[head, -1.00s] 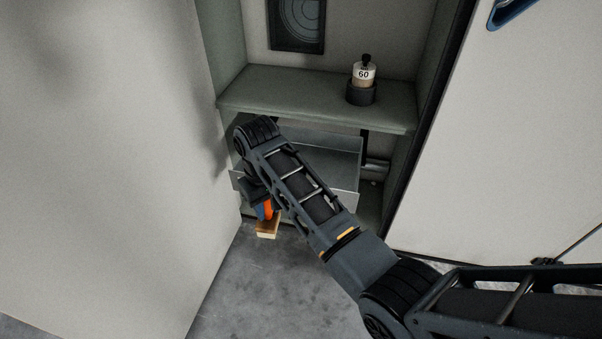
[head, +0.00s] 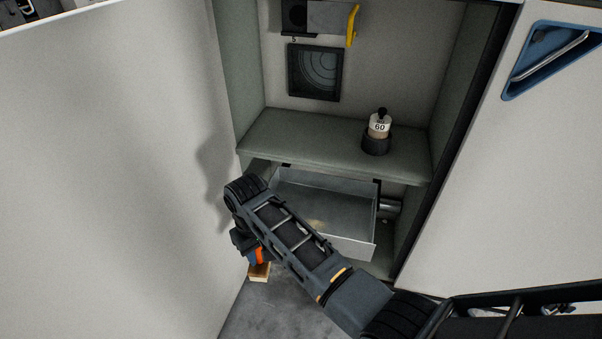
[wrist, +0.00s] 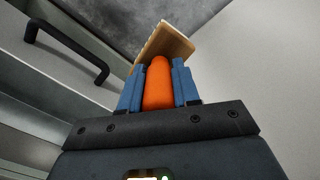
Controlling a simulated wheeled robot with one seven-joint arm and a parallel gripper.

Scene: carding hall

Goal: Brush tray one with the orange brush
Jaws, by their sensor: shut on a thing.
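The orange brush (wrist: 158,84) is held by its orange handle between the blue fingers of my gripper (wrist: 158,78). Its pale wooden head (wrist: 168,42) sticks out past the fingertips; any bristles are hidden. In the head view the brush's wooden end (head: 259,273) hangs low, left of and in front of an open metal tray (head: 355,243), apart from it as far as I can tell. The tray is pulled out under the shelf, with a faint tan patch (head: 318,225) on its floor. My arm covers its left part. I see no number on it.
A green-grey shelf (head: 330,146) lies above the tray, bearing a jar marked 60 (head: 380,128) in a dark holder. Pale panels (head: 110,170) flank the opening. A black bar handle (wrist: 68,48) shows in the wrist view. Grey floor (head: 280,312) is free below.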

